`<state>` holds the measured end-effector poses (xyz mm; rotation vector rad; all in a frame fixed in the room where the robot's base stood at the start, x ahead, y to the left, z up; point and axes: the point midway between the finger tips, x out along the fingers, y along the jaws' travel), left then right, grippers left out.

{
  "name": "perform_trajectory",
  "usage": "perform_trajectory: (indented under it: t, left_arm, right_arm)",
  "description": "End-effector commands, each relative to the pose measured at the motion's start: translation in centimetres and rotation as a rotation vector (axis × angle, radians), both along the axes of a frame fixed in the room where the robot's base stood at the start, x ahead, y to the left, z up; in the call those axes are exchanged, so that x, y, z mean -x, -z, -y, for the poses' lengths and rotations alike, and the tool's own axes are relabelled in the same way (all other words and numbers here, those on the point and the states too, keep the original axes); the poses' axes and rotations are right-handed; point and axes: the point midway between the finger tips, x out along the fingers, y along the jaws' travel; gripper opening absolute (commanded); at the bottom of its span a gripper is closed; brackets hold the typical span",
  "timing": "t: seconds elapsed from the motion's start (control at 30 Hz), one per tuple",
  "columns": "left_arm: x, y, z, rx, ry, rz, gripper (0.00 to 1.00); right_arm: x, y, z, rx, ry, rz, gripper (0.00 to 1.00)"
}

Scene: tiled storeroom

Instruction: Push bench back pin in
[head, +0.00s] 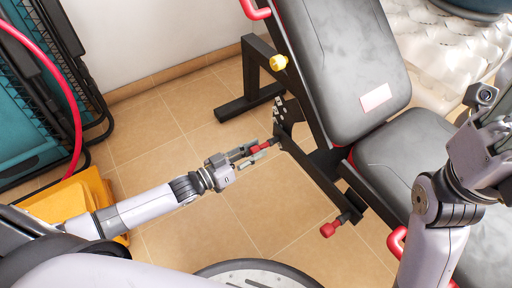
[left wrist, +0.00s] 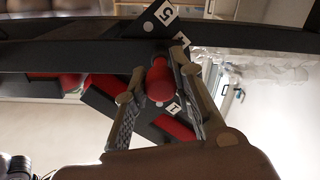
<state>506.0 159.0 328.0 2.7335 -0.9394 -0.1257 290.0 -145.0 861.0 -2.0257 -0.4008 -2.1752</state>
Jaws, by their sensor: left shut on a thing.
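The bench back (head: 345,65) is a grey pad, tilted up from the seat (head: 410,160) on a black frame. Its red pin knob (head: 262,148) sticks out to the left of the frame, below a dark plate with numbers (head: 283,112). My left gripper (head: 252,154) is shut on this knob. In the left wrist view the round red knob (left wrist: 160,80) sits between the two fingers, with numbered plate parts (left wrist: 162,18) behind it. How deep the pin sits is hidden. My right arm stands over the seat at the right; its fingers cannot be made out.
Another red knob (head: 328,229) sticks out low under the seat. A yellow knob (head: 278,62) is on the upper frame. Folded teal and black chairs (head: 30,105) and a yellow object (head: 75,200) are at the left. Tiled floor (head: 160,125) is clear between.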

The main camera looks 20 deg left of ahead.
Motion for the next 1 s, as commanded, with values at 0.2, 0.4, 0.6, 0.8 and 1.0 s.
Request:
perform_trajectory:
  t: [0.2, 0.4, 0.6, 0.8, 1.0]
  left_arm:
    - [0.0, 0.1, 0.0, -0.001, 0.001, 0.001, 0.00]
    - [0.0, 0.1, 0.0, -0.001, 0.001, 0.001, 0.35]
    - [0.0, 0.0, 0.0, -0.001, 0.001, 0.001, 0.44]
    - [0.0, 0.0, 0.0, 0.000, 0.001, 0.002, 0.44]
    - [1.3, 0.2, -1.0, -0.003, 0.001, -0.002, 0.44]
  right_arm:
    - [0.0, 0.0, 0.0, 0.000, 0.000, 0.002, 0.40]
    - [0.0, 0.0, 0.0, 0.000, -0.001, 0.002, 0.40]
    - [0.0, 0.0, 0.0, 0.000, -0.001, 0.002, 0.40]
    - [0.0, 0.0, 0.0, 0.000, -0.001, 0.003, 0.40]
    - [0.0, 0.0, 0.0, 0.000, 0.000, 0.003, 0.40]
